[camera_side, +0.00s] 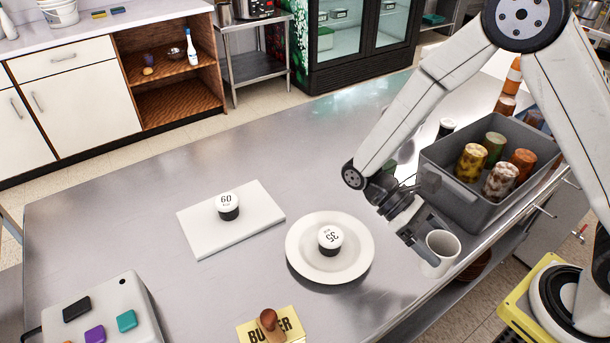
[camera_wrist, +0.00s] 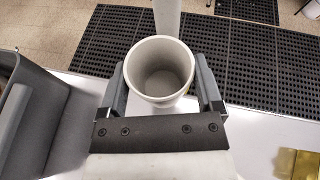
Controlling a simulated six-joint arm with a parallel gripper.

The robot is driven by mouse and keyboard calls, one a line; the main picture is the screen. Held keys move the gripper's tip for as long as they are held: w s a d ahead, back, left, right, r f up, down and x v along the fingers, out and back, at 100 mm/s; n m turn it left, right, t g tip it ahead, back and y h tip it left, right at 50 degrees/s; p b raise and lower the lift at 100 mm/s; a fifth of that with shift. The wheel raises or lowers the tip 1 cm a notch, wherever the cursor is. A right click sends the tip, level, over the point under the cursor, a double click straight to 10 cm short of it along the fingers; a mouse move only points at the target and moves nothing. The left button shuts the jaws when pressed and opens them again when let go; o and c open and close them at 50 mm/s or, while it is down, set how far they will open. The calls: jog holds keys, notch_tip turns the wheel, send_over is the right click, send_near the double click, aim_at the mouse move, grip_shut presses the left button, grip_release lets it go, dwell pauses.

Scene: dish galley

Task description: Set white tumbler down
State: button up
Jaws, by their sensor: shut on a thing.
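The white tumbler (camera_side: 441,255) is upright near the right edge of the steel table (camera_side: 130,210), between the plate and the grey bin. My gripper (camera_side: 428,248) is shut on it, with one finger on each side. In the wrist view the tumbler (camera_wrist: 160,72) sits between the two fingers (camera_wrist: 160,88), its open mouth facing the camera and its inside empty. Whether its base touches the table or hangs just above or past the edge, I cannot tell.
A grey bin (camera_side: 461,194) with several jars stands behind the tumbler. A white plate (camera_side: 301,262) and white board (camera_side: 202,241) each hold a black-and-white round weight. A yellow butter block (camera_side: 252,332) and a grey button box (camera_side: 120,300) are in front. The table's left middle is clear.

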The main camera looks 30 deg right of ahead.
jog(key=w+d+r+n+t+h, duration=0.2)
jog(key=w+d+n+t+h, duration=0.1)
jog(key=d+n+t+h, duration=0.45)
jog(key=w+r+n+t+h, duration=0.3)
jog(key=w+r+n+t, duration=0.2)
jog(key=w+n+t, duration=0.5)
notch_tip(320, 180, down, 6)
jog(key=g, duration=0.1)
jog(key=shift+s+d+f, duration=0.2)
jog(key=shift+s+f, duration=0.05)
jog(key=shift+f+n+y, duration=0.15)
jog(key=shift+n+y, duration=0.1)
jog(key=shift+f, duration=2.1)
jog(key=shift+f, duration=0.1)
jog(key=shift+f, duration=1.65)
jog(key=shift+f, duration=0.15)
